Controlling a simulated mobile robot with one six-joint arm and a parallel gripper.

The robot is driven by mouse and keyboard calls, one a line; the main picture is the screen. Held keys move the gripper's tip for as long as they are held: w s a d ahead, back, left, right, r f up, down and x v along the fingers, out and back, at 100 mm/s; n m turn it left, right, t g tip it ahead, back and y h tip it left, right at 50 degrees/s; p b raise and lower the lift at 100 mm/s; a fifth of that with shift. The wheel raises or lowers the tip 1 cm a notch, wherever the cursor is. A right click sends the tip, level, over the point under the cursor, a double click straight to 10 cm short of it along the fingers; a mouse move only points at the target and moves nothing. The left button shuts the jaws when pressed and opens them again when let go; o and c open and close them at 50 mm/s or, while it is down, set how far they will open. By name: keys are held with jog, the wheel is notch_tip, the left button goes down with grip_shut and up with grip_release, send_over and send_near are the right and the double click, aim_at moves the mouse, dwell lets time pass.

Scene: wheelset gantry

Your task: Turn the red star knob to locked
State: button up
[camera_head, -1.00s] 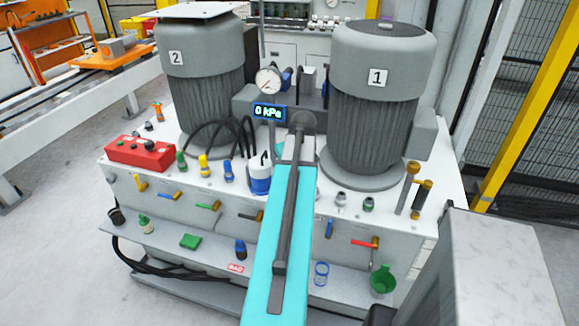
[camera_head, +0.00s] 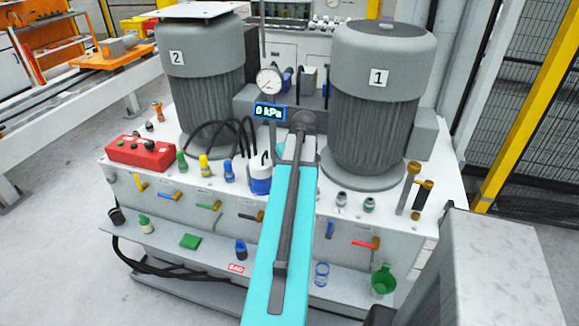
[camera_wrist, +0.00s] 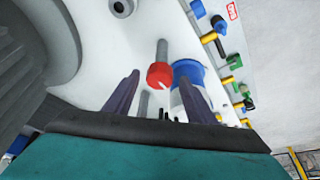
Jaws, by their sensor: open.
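The red knob (camera_wrist: 160,75) shows in the wrist view on the end of a grey shaft, with a small white mark on its lower right. My gripper (camera_wrist: 159,79) is open, its two dark fingers on either side below the knob. The fingertips reach close to the knob in the picture; I cannot tell whether they touch it. In the head view my own arm hides the knob and the fingers.
A blue-and-white canister (camera_head: 260,180) stands close beside the knob, also in the wrist view (camera_wrist: 188,72). Motor 1 (camera_head: 376,120) and motor 2 (camera_head: 204,100) stand on the white cabinet. A gauge (camera_head: 269,81) and 0 kPa display (camera_head: 270,112) are behind.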

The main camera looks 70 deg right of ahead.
jog(key=shift+r, duration=0.1)
jog(key=b+v, duration=0.2)
jog(key=v, duration=1.1)
jog(key=shift+r, duration=0.3)
jog(key=shift+a, duration=0.1)
dwell(0.4)
